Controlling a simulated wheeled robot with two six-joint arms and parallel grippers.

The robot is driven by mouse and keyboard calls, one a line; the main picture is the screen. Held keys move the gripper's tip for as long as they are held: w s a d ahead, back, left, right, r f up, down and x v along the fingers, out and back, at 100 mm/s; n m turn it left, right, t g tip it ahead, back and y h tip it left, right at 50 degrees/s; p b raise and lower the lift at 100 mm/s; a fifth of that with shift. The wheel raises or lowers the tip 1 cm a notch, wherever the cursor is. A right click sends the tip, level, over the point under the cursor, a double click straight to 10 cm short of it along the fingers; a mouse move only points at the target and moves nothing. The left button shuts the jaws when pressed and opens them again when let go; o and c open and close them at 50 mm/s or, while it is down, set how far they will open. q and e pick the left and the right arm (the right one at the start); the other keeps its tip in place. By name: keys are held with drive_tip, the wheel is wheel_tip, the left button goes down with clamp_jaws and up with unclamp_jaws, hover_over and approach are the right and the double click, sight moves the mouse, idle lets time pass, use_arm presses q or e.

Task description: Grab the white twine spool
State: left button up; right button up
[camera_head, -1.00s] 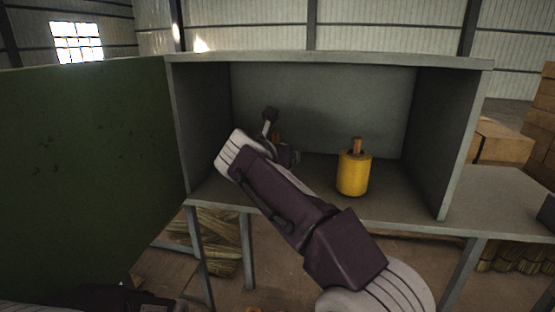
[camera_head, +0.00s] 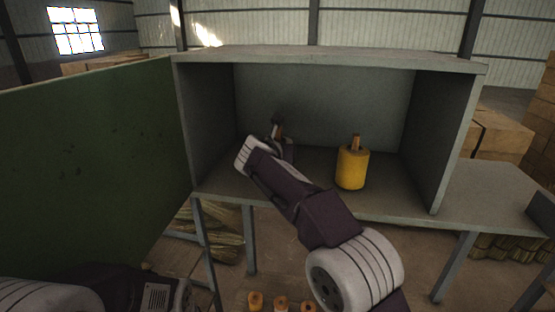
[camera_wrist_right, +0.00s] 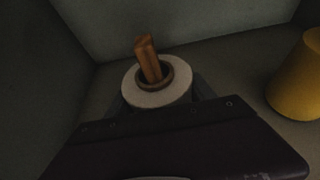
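The white twine spool (camera_wrist_right: 150,98) stands upright in the right wrist view, with a wooden core (camera_wrist_right: 149,60) rising from its top. My right gripper (camera_wrist_right: 160,95) has dark fingers on both sides of it; whether they press on it is unclear, and my gripper body hides its lower part. In the head view, my right gripper (camera_head: 277,140) is inside the grey cabinet at its left side.
A yellow spool (camera_head: 352,168) stands right of my right gripper on the cabinet floor, also visible in the wrist view (camera_wrist_right: 301,83). The grey cabinet (camera_head: 330,56) has side walls and a top; its green door (camera_head: 90,170) stands open at left. Several orange-topped items (camera_head: 281,303) are below.

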sight(280, 137)
drive_tip(key=shift+w+f, duration=0.15)
drive_tip(key=shift+w, duration=0.05)
drive_tip(key=c, duration=0.6)
wheel_tip(280, 137, up, 2)
drive_tip(key=shift+w+r, duration=0.1)
drive_tip(key=shift+r, duration=0.95)
drive_tip(key=s+b, duration=0.1)
drive_tip(key=s+d+r, duration=0.1)
drive_tip(key=s+d+r+b, duration=0.1)
drive_tip(key=shift+s+d+r+b, duration=0.2)
drive_tip(key=shift+s+d+b, duration=0.1)
drive_tip(key=shift+s, duration=0.1)
drive_tip(key=s+d+r, duration=0.1)
drive_tip(key=s, duration=0.1)
drive_tip(key=s+d+r+b, duration=0.1)
drive_tip(key=s+r, duration=0.1)
drive_tip(key=s+d+r, duration=0.1)
drive_tip(key=s+d, duration=0.1)
drive_tip(key=shift+s+r, duration=0.1)
drive_tip(key=shift+r, duration=0.25)
